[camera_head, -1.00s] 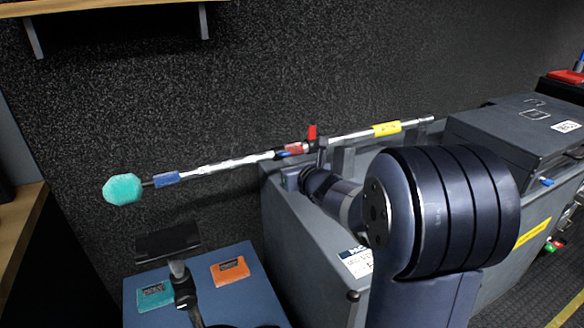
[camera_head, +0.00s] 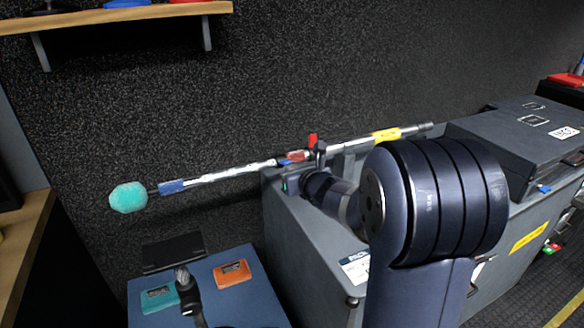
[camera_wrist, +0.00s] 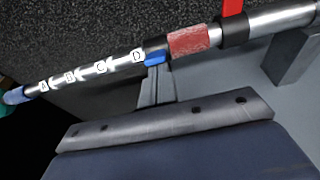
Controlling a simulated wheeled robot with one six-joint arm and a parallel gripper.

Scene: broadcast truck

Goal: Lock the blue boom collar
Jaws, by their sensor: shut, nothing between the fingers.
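The boom pole (camera_head: 235,174) runs slantwise along the wall, with a teal foam-covered microphone (camera_head: 128,197) at its left end. In the wrist view its silver tube (camera_wrist: 88,73) carries the letters A, B, C, D. Just right of D is a dark collar (camera_wrist: 154,43) with a blue lever (camera_wrist: 155,58) on its lower side. A red band (camera_wrist: 188,41) and a second dark collar with an upright red lever (camera_wrist: 232,8) follow to the right. My gripper (camera_wrist: 154,80) is shut and empty, its tips just below the blue lever; I cannot tell whether they touch it.
A dark grey case (camera_head: 310,245) stands under the pole. A blue surface (camera_head: 215,300) at lower left bears a teal box (camera_head: 160,299) and an orange box (camera_head: 232,273). A wooden shelf (camera_head: 120,15) is above left. The pole also has a yellow label (camera_head: 386,135).

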